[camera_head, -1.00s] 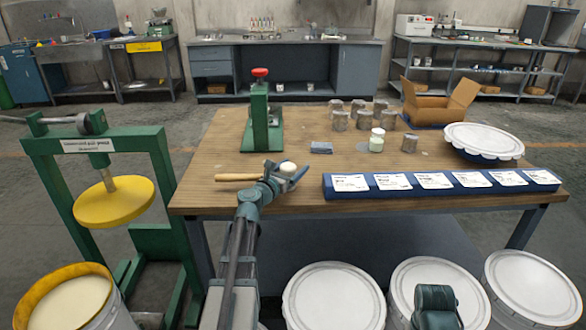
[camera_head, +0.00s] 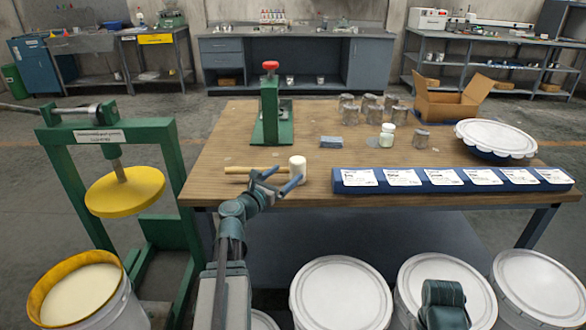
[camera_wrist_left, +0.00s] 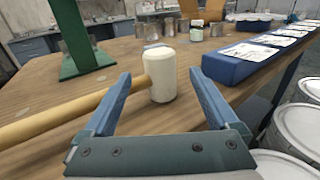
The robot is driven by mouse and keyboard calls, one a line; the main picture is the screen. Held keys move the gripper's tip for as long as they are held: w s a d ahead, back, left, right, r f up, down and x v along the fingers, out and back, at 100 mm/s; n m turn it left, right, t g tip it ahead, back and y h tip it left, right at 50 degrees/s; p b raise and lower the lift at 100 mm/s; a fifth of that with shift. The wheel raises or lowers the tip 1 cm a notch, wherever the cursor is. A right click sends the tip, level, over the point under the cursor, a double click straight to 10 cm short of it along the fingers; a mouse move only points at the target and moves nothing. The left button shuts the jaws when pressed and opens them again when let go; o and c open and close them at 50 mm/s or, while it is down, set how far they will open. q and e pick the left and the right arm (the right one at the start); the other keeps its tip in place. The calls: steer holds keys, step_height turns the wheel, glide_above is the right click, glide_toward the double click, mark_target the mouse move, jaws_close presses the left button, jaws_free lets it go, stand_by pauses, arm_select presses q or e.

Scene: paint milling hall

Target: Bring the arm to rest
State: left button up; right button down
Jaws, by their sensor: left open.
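My left gripper (camera_head: 276,182) is open and empty at the table's near edge. In the left wrist view its two blue fingers (camera_wrist_left: 160,105) stand wide apart. A mallet with a white head (camera_head: 298,168) and a wooden handle (camera_head: 250,170) lies on the wooden table just beyond the fingers. In the left wrist view the white head (camera_wrist_left: 162,76) shows past and between the fingertips, apart from them, and the handle runs off to the left. My right gripper is not in view.
A blue strip with white cards (camera_head: 445,188) lies right of the mallet. A green stand with a red knob (camera_head: 270,110) rises behind it. A green press with a yellow plate (camera_head: 125,190) stands left of the table. Lidded white drums (camera_head: 340,293) stand below the front edge.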

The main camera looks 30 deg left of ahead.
arm_select(q)
steer(key=shift+s, duration=0.8)
steer(key=w+d+m+g+h+p, duration=0.2)
steer(key=d+m+g+h+p, duration=0.4)
steer(key=d+m, duration=0.95)
steer(key=s+d+f+m+g+p, duration=0.1)
steer(key=s+d+m+g+p, duration=0.25)
steer(key=d, duration=0.55)
steer(key=s+d+f+m+g+p, duration=0.1)
steer(key=s+d+m+g+p, duration=0.3)
steer(key=d, duration=0.5)
steer(key=s+d+r+m+g+y+p, duration=0.1)
steer(key=s+d+m+g+y+p, duration=0.1)
steer(key=s+m+y+p, duration=0.2)
steer(key=s+d+r+m+g+y+p, duration=0.2)
steer(key=s+m, duration=0.6)
steer(key=m, duration=0.4)
steer(key=g+y+p, duration=0.1)
steer(key=y+p, duration=0.1)
steer(key=p, duration=0.1)
steer(key=shift+s+r+p, duration=0.2)
steer(key=shift+p, duration=0.1)
steer(key=shift+d, duration=0.1)
